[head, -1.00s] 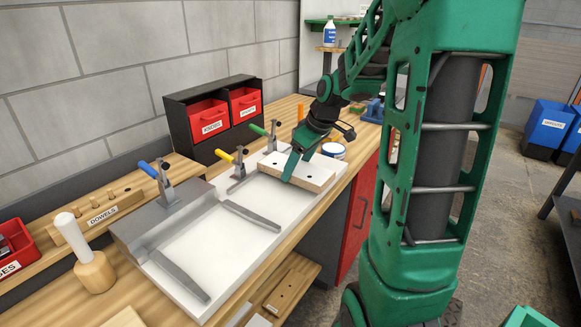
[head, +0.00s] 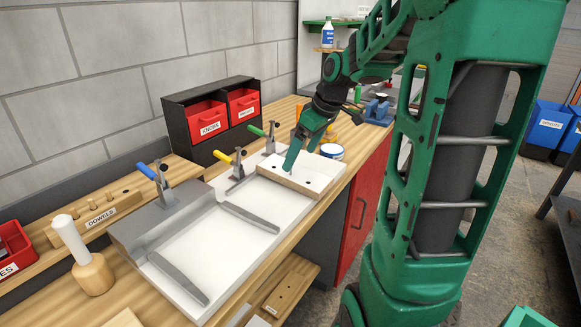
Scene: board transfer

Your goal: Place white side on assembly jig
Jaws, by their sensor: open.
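The white side, a white-topped panel with wood-coloured edges and dark holes (head: 312,183), lies on the far right end of the assembly jig (head: 197,233). The jig is a pale flat base with grey guide bars. My gripper (head: 300,157) is open, its green finger pointing down over the left-middle part of the panel. The far finger is mostly hidden, and I cannot tell whether either finger touches the panel. My arm covers part of the panel's back edge.
Toggle clamps with blue (head: 148,171), yellow (head: 223,157) and green (head: 257,131) handles line the jig's back side. A mallet (head: 93,272) stands at left. Red bins (head: 207,119) stand behind. A round tin (head: 332,152) is right of the panel.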

